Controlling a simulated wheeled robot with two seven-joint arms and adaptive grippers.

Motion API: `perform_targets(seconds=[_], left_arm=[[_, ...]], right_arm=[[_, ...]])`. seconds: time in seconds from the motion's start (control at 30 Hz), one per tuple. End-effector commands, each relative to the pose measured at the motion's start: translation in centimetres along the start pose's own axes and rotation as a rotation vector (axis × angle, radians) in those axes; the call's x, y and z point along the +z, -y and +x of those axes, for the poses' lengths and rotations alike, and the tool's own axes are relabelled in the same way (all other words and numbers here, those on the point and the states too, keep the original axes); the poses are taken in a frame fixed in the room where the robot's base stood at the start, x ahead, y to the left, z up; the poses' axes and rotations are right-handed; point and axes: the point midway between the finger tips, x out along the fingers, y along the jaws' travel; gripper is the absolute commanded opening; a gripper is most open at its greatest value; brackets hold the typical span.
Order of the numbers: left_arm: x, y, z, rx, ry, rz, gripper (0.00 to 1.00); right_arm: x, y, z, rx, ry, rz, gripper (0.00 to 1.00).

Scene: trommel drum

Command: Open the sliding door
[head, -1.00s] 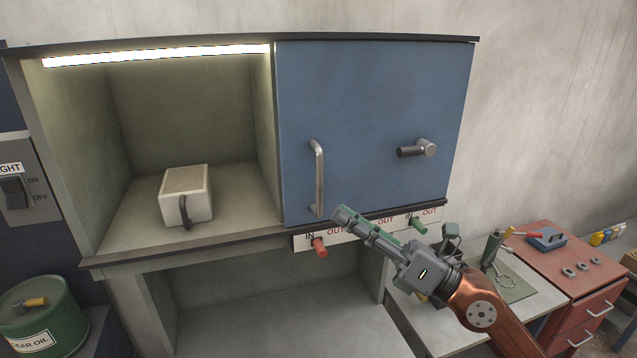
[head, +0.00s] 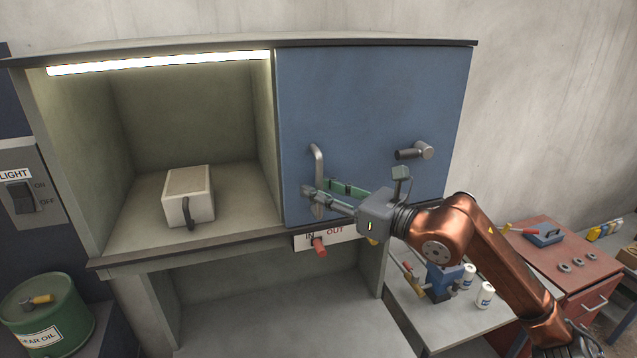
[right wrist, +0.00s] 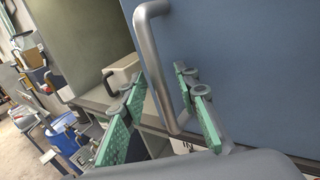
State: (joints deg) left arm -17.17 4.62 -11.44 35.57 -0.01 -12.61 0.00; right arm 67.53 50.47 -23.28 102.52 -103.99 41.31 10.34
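The blue sliding door (head: 375,95) covers the right half of the cabinet; the left half is uncovered. A metal bar handle (head: 317,160) stands upright near the door's left edge and also shows in the right wrist view (right wrist: 150,55). My right gripper (head: 320,190) is at the lower part of this handle. In the right wrist view its green-padded fingers (right wrist: 158,85) are apart, one on each side of the bar, with gaps visible. A dark-gripped latch knob (head: 415,151) sits on the door's right side. A red peg (head: 320,248) is below, by the IN/OUT label. My left gripper is out of view.
A pale box with a dark handle (head: 188,196) stands in the lit left compartment. A light switch panel (head: 28,190) and a green oil drum (head: 45,320) are at left. A bench with bottles (head: 485,294) and a red tool cabinet (head: 590,262) are at right.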

Motion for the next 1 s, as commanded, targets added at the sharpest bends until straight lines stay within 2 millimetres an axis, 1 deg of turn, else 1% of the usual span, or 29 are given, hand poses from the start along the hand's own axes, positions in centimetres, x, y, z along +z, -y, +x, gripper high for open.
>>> perform_targets(seconds=[0.1, 0.33, 0.73, 1.0], left_arm=[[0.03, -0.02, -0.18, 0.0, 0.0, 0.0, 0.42], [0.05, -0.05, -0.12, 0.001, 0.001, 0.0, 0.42], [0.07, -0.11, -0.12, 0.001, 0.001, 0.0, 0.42], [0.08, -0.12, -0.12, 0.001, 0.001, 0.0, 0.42]], right_arm=[[0.03, -0.03, 0.41, 0.0, 0.001, -0.001, 0.28], [-0.05, -0.03, 0.43, 0.0, 0.001, 0.0, 0.28], [-0.04, -0.02, 0.4, 0.0, 0.0, 0.0, 0.0], [-0.03, 0.0, 0.38, 0.0, 0.0, 0.0, 0.0]])
